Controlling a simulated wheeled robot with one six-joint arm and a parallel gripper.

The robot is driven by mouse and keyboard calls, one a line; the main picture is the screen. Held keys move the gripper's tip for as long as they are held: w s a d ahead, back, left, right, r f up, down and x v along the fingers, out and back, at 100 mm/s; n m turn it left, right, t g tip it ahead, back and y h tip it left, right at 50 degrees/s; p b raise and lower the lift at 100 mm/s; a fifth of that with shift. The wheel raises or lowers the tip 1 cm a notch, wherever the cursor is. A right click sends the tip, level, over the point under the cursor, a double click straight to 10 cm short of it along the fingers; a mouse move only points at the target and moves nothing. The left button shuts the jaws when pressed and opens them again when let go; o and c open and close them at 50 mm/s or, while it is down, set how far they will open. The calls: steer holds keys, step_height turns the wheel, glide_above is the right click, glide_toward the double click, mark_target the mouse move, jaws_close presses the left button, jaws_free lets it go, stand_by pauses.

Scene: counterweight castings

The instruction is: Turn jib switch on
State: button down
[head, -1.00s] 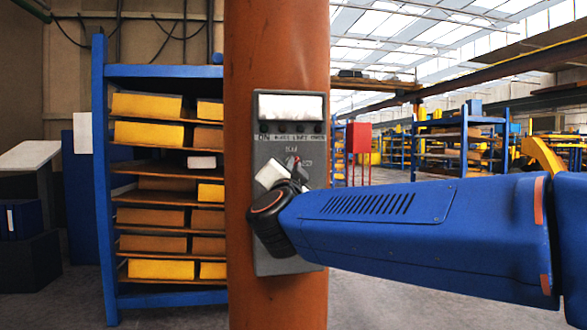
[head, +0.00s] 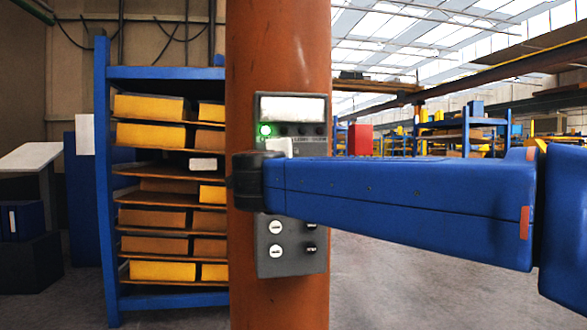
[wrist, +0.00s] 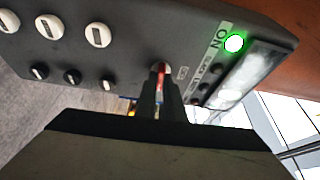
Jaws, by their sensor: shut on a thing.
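A grey control panel (head: 291,262) is fixed to the front of an orange column, and it also shows in the wrist view (wrist: 150,30). A green lamp (head: 265,130) glows at its upper left; in the wrist view the lamp (wrist: 234,43) is lit beside the letters "ON". My gripper (wrist: 164,92) is shut on a small switch with a red part (wrist: 160,67), which sits below the row of lamps. The jaws hide most of this switch, and its label is too small to read surely. In the head view my arm covers the switch and the jaws.
Several other knobs (wrist: 99,35), white and black, sit lower on the panel, apart from my jaws. The orange column (head: 278,45) stands close behind it. A blue rack (head: 101,200) with yellow and brown blocks stands to the left. Open floor lies to the right.

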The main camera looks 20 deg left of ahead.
steer(key=shift+f+m, duration=0.1)
steer(key=shift+m, duration=0.3)
steer(key=c, duration=1.9)
jaws_free()
steer(key=shift+o, duration=0.2)
steer(key=s+d, duration=0.2)
steer(key=s, duration=1.5)
steer(key=shift+d, duration=0.4)
